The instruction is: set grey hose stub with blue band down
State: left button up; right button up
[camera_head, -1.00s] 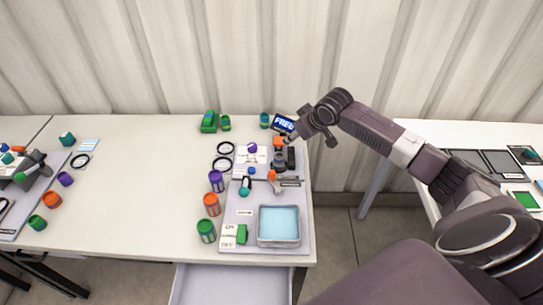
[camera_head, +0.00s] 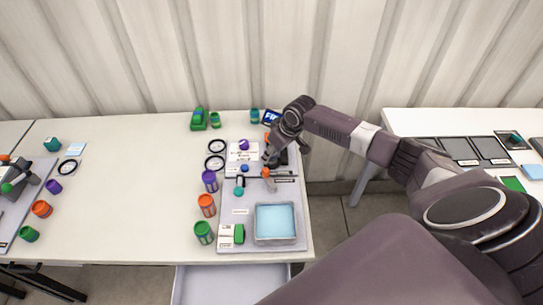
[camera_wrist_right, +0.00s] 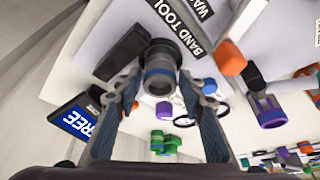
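The grey hose stub with blue band (camera_wrist_right: 160,76) shows end-on in the right wrist view, between the fingertips of my right gripper (camera_wrist_right: 160,88). The fingers lie close against both its sides and appear shut on it. In the head view my right gripper (camera_head: 271,158) is low over the back right of the grey board (camera_head: 229,201), and the stub is hard to make out there. A black block (camera_wrist_right: 124,46) lies right beside the stub, by the "BAND TOOL" label. I cannot tell whether the stub touches the board. My left gripper is not in view.
An orange-topped piece (camera_wrist_right: 230,58) and a blue tray (camera_head: 275,222) are on the board. Purple (camera_head: 210,181), orange (camera_head: 206,205) and green (camera_head: 203,232) cups line its left edge. The table's middle left is clear.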

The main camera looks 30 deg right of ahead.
jog(key=shift+f, duration=0.25)
grip_shut()
jog(key=shift+r, duration=0.1)
